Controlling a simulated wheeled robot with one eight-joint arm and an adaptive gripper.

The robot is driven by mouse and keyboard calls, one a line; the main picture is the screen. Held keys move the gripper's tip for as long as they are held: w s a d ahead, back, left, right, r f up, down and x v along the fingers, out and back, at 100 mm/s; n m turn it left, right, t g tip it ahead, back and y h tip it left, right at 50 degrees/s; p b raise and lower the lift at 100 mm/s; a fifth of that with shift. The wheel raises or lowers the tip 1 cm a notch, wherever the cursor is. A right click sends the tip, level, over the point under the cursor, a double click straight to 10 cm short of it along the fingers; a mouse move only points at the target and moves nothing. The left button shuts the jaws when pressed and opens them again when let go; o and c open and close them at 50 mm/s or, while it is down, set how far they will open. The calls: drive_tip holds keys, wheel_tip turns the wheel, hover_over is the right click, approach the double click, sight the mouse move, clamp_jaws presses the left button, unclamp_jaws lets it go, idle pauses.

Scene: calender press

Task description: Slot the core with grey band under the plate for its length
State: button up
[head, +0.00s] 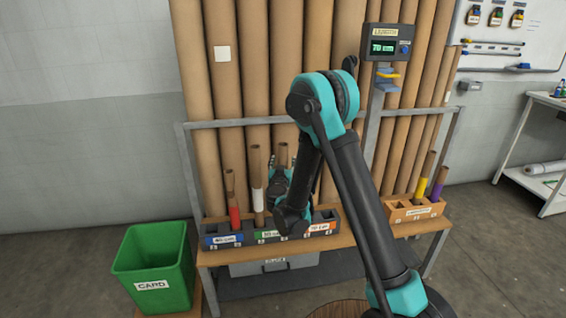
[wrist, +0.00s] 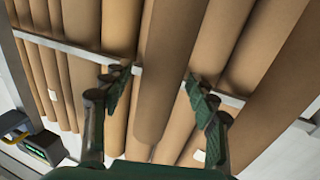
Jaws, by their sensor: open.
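In the head view, a cardboard core with a pale whitish-grey band (head: 257,196) stands upright in the dark slotted rack (head: 326,214) on the bench. Another core (head: 282,155) stands just behind my gripper; its lower part and any band are hidden. The rack bears a blue plate (head: 223,239), a green plate (head: 270,234) and an orange plate (head: 319,227); the small lettering is hard to read. A display (head: 383,48) reads what looks like 70 cm. My gripper (head: 281,172) is over the rack's middle, right of the pale-banded core. In the wrist view its fingers (wrist: 160,95) are apart and empty.
A red-banded core (head: 234,215) stands at the rack's left. A wooden holder (head: 415,211) at right has yellow-banded (head: 420,188) and purple-banded (head: 437,191) cores. Tall cardboard tubes (head: 228,85) stand behind a rail. A green CARD bin (head: 155,265) stands at left.

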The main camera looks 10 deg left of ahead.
drive_tip(key=shift+r, duration=0.1)
wheel_tip(320, 180, up, 10)
idle(0.5)
idle(0.4)
drive_tip(key=s+d+r+n+g+y, duration=0.2)
drive_tip(key=s+d+r+n+y, duration=0.25)
drive_tip(key=s+r+y, duration=0.2)
drive_tip(key=s+d+f+m+g+h, duration=0.1)
drive_tip(key=s+d+f+g+h, duration=0.1)
drive_tip(key=s+d+f+g, duration=0.2)
drive_tip(key=s+d+f+m+g+h, duration=0.2)
drive_tip(key=s+d+f+g, duration=0.2)
drive_tip(key=s+d+f, duration=0.6)
drive_tip(key=s+d+f+m+g+h, duration=0.1)
drive_tip(key=s+d+f+g+h, duration=0.2)
drive_tip(key=s+d+f, duration=0.5)
drive_tip(key=s+d, duration=0.2)
drive_tip(key=s, duration=0.7)
drive_tip(key=shift+s+d+m+g, duration=0.3)
drive_tip(key=shift+s+m+g, duration=0.05)
drive_tip(key=shift+g, duration=0.05)
